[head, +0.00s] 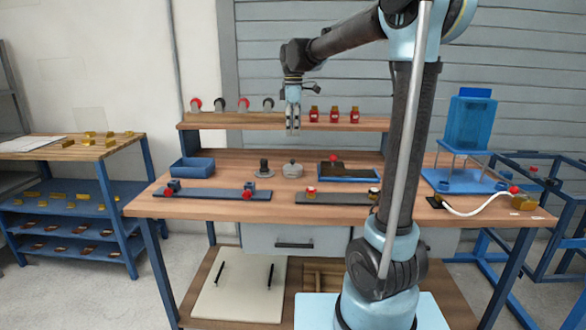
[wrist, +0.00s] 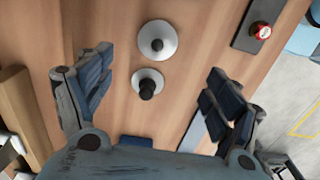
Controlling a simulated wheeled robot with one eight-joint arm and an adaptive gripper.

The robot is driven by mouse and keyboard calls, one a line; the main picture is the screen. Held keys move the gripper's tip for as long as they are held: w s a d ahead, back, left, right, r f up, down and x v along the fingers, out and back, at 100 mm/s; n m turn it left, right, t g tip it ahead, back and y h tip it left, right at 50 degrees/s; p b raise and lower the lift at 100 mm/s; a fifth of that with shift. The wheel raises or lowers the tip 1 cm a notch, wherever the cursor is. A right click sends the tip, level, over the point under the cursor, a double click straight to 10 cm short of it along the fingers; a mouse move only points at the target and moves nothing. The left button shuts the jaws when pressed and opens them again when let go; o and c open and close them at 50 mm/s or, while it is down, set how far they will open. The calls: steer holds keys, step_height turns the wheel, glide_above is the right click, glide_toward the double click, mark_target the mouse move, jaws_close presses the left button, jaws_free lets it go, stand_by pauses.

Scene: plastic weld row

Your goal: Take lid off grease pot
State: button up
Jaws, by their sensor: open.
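The grey grease pot (head: 292,169) stands upright on the workbench, its round lid on top with a small knob. In the wrist view the pot's lid (wrist: 157,41) is a pale disc with a darker knob at its centre. My gripper (head: 293,130) hangs above the pot, pointing down, clear of it. The pot's lid lies toward the top of that view, ahead of the fingertips.
A dark-handled piece on a round base (head: 263,167) stands close left of the pot. A blue bin (head: 192,168) is farther left, a blue-edged tray (head: 347,181) right. Fixture strips (head: 212,195) lie in front. A shelf (head: 250,122) with red bottles (head: 334,115) runs behind.

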glide_above(293, 160)
steer(key=f, duration=0.7)
steer(key=shift+w+f, duration=0.2)
steer(key=shift+f, duration=0.2)
steer(key=shift+w+f, duration=0.15)
steer(key=shift+f, duration=1.15)
steer(key=shift+w+f, duration=0.1)
steer(key=shift+f, duration=1.2)
steer(key=c, duration=1.3)
